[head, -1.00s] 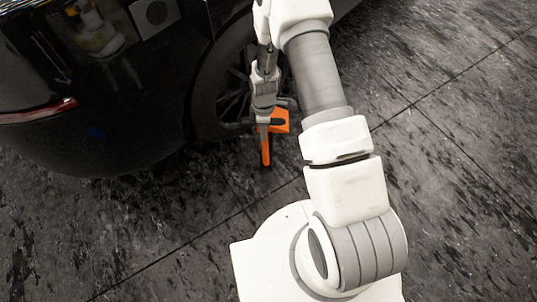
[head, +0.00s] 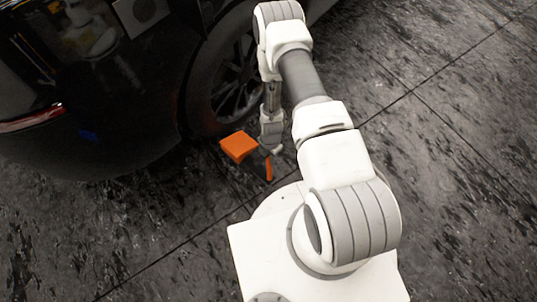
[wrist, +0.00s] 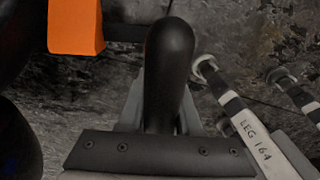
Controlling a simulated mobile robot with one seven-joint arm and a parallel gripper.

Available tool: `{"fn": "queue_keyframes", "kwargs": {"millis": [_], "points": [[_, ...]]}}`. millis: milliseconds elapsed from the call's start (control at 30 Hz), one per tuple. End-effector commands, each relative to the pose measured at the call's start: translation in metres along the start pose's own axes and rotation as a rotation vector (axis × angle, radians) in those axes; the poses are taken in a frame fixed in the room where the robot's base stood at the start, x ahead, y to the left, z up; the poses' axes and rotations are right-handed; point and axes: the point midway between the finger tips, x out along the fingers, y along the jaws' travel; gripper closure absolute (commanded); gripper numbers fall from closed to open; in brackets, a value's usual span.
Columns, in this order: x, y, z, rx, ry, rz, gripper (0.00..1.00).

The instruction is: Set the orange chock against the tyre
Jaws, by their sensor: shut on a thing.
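The orange chock (head: 239,147) shows as a block beside the tyre, with a second orange piece (head: 268,168) to its right below my gripper. In the wrist view the orange block (wrist: 75,27) is at the top left, and a dark bar (wrist: 124,33) runs from it behind my gripper (wrist: 170,45). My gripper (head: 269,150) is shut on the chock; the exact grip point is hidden. The black tyre (head: 203,119) is left of my gripper. The block is close to its lower edge; I cannot tell whether they touch.
The black car (head: 90,125) fills the upper left, with a red tail lamp (head: 35,117) at the left edge. The dark tiled floor (head: 450,170) is clear to the right and in front of the car.

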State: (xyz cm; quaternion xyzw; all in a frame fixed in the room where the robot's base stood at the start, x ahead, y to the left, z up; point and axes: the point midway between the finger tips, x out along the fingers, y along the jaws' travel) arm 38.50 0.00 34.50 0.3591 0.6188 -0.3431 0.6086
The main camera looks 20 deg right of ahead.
Motion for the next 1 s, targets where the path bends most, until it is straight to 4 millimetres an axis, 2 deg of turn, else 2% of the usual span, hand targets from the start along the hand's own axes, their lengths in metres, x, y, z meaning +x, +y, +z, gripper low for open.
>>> {"fn": "queue_keyframes", "kwargs": {"millis": [567, 967, 1000], "points": [[0.058, 0.001, 0.002, 0.003, -0.002, 0.003, 1.0], [0.086, 0.001, 0.003, 0.002, -0.002, 0.004, 1.0], [0.083, 0.006, 0.002, -0.001, -0.003, 0.006, 1.0]]}}
